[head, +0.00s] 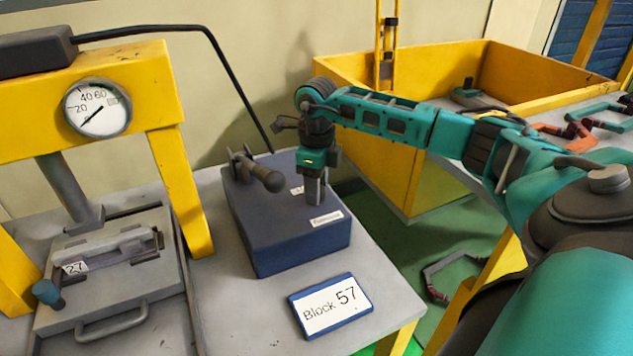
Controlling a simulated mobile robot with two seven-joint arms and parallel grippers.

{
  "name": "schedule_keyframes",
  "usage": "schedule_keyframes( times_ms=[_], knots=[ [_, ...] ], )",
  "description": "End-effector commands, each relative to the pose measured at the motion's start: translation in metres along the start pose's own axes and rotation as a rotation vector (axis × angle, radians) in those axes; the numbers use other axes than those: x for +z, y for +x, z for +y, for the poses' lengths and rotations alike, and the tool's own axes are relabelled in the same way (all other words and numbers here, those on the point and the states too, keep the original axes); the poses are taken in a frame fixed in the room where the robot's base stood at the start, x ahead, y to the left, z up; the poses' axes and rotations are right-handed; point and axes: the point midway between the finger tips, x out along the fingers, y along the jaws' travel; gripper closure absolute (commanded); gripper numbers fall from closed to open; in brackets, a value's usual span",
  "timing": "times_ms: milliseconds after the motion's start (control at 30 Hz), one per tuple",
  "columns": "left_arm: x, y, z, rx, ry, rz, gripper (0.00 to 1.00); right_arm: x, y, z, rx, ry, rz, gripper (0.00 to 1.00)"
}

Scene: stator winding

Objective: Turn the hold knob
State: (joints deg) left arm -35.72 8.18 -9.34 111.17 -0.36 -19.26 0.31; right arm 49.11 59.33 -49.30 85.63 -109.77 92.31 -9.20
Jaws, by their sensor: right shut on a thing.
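A dark blue control box (300,240) stands on the grey table, with a small white label on its front top edge and another partly hidden behind my gripper. My right gripper (314,196) points straight down onto the top of this box, right of the grey lever (258,174). Its fingers are shut on the hold knob, which they almost wholly hide, so I cannot tell how far it is turned. My left gripper is not in view.
A yellow press with a round gauge (97,108) stands at left, over a grey fixture (115,285) with a front handle. A "Block 57" sign (331,306) lies on the table's front. A yellow bin (420,180) stands behind my right arm.

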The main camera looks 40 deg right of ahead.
Motion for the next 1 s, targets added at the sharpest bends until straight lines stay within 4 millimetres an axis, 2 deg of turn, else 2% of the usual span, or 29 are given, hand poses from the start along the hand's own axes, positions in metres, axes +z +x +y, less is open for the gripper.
schedule_keyframes(
  times_ms=[600, 1000],
  knots=[
    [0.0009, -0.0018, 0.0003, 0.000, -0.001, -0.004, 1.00, -0.0003, -0.0010, -0.0005, -0.003, 0.589, 0.000, 0.85],
    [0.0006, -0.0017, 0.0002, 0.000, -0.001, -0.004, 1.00, 0.0000, -0.0006, 0.0002, -0.002, 0.910, 0.000, 0.85]
  ],
)
